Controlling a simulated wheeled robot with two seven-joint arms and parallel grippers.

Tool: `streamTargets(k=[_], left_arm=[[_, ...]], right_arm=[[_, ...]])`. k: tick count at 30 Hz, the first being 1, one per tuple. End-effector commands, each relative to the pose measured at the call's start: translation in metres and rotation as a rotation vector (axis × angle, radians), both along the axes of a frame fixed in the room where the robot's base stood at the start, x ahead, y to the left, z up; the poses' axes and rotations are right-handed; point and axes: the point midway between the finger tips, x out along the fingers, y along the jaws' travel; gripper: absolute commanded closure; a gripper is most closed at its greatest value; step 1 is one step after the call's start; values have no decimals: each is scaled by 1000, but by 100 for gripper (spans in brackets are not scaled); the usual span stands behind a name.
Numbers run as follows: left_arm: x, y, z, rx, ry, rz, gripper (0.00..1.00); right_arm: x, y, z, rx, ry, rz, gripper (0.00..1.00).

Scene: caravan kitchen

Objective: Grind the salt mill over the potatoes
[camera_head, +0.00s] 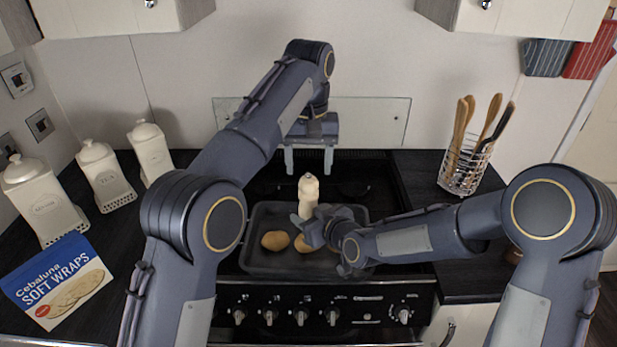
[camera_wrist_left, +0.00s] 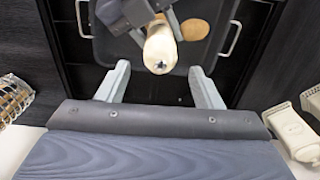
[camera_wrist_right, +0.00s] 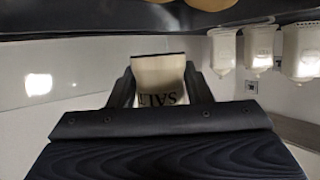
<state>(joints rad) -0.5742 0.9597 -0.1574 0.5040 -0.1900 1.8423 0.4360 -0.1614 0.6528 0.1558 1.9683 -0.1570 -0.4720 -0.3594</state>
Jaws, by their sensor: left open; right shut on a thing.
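The salt mill (camera_head: 308,194) is cream and stands upright above the dark roasting tray (camera_head: 256,228). My right gripper (camera_head: 308,230) is shut on its lower body; in the right wrist view the mill's lettering (camera_wrist_right: 160,92) shows between the fingers. Potatoes (camera_head: 275,240) lie in the tray, one partly hidden by my right gripper. My left gripper (camera_head: 308,168) is open and empty, pointing down behind and above the mill's top. In the left wrist view the mill's top (camera_wrist_left: 160,55) lies beyond and between the open fingertips, apart from them.
The tray sits on the black cooker. Cream canisters (camera_head: 105,175) and a wraps packet (camera_head: 62,282) stand on the left worktop. A wire utensil holder (camera_head: 465,168) stands on the right worktop. A splashback panel (camera_head: 375,120) is close behind my left gripper.

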Motion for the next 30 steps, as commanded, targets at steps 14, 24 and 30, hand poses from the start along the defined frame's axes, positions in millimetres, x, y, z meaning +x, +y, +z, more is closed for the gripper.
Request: streamTargets(k=[14,24,30], left_arm=[[-1,1,-52,0,2,0,40],[0,1,-62,-2,-1,0,40],[0,1,-62,-2,-1,0,44]], right_arm=[[0,0,1,1,-2,0,83],[0,0,1,1,-2,0,83],[0,0,1,1,-2,0,83]])
